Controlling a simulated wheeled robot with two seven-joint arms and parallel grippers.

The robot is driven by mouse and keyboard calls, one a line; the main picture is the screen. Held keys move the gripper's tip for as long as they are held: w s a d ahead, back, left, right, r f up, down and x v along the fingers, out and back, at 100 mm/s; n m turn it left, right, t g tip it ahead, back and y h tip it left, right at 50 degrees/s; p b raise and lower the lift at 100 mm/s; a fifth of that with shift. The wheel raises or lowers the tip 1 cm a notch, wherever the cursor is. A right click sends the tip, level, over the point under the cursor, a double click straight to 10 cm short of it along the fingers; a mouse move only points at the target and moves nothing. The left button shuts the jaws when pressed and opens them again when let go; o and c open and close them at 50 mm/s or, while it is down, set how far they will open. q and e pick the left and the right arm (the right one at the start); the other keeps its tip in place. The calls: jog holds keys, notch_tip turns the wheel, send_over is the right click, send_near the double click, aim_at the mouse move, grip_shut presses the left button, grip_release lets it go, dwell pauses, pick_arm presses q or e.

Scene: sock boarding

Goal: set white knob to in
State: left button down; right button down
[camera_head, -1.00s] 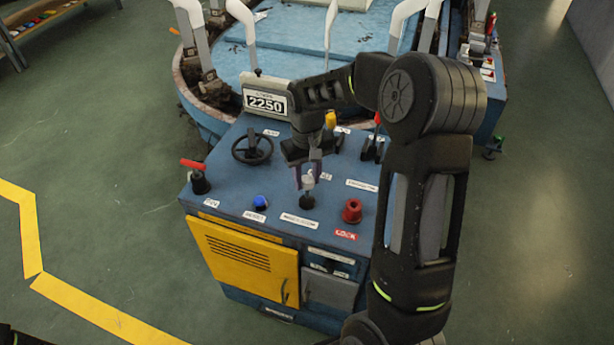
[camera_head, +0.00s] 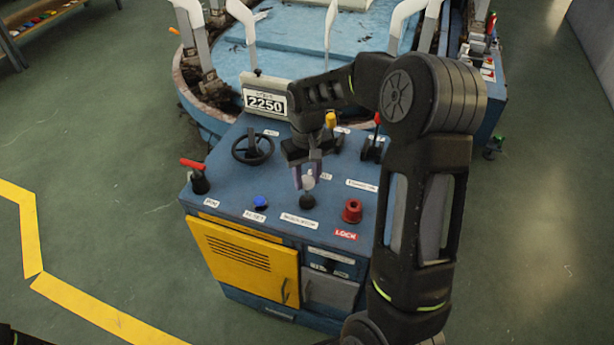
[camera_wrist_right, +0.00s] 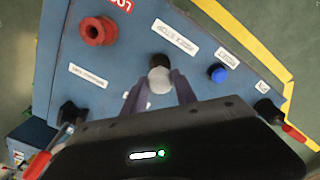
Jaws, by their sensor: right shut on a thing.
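The white knob (camera_head: 308,184) stands on a dark base on the sloped blue panel, behind a white label. It also shows in the right wrist view (camera_wrist_right: 160,80), as a pale round top between two purplish fingers. My right gripper (camera_head: 308,179) reaches down from above and is shut on the knob, with a finger on either side. The same fingers show in the right wrist view (camera_wrist_right: 160,91). My left gripper is not in view.
A red LOCK knob (camera_head: 352,210) stands right of the white knob, and a blue button (camera_head: 261,202) stands left. A black handwheel (camera_head: 252,149), a red-handled lever (camera_head: 199,180) and a 2250 display (camera_head: 266,102) are farther off. A yellow door (camera_head: 243,258) is on the panel's front.

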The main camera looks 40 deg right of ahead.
aim_at(307, 179)
notch_tip(307, 179, down, 3)
jog(key=b, duration=0.2)
jog(key=shift+f+b, duration=0.1)
jog(key=shift+b, duration=0.2)
jog(key=shift+s, duration=0.1)
jog(key=c, duration=1)
grip_release()
jog(key=shift+o, duration=0.2)
notch_tip(307, 179, up, 8)
jog(key=shift+b, duration=0.3)
